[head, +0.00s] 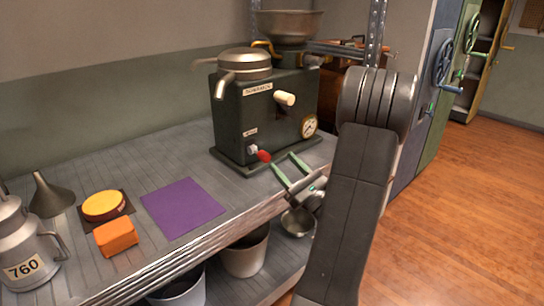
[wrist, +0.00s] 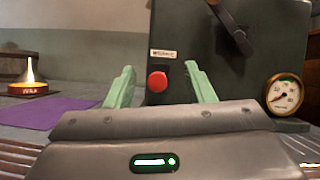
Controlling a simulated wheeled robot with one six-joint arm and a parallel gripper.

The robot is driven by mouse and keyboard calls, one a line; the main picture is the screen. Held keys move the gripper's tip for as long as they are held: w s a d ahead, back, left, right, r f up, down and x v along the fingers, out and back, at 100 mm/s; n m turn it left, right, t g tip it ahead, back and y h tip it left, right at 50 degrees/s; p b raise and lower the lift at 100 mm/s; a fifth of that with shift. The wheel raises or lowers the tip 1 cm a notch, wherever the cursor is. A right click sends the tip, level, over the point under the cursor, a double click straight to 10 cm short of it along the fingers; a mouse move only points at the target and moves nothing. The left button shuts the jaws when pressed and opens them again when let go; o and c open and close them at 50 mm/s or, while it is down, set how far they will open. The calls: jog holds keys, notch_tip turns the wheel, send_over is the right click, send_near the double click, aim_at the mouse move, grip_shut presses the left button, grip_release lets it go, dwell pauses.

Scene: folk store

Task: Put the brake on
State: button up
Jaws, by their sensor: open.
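The dark green machine (head: 262,116) stands on the grey counter. A lever with a red knob (head: 264,156) sticks out low on its front, below a small label I cannot read. The red knob (wrist: 157,81) also shows in the wrist view, end-on, under a white label (wrist: 163,54). My gripper (head: 282,160) is open, its green fingers pointing at the machine's front. In the wrist view my gripper (wrist: 159,68) has one finger on each side of the knob, with gaps on both sides. The knob seems untouched, and how deep it sits between the fingers is unclear.
A crank with a cream handle (head: 285,99) juts out above the knob. A round gauge (head: 309,126) is to the right. A purple mat (head: 183,207), orange block (head: 116,237), yellow-topped disc (head: 104,206), funnel (head: 51,195) and can (head: 27,249) stand left on the counter.

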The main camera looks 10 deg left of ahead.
jog(key=shift+s+d, duration=0.45)
jog(key=shift+d, duration=0.2)
jog(key=shift+s+d, duration=0.4)
jog(key=shift+d, duration=0.2)
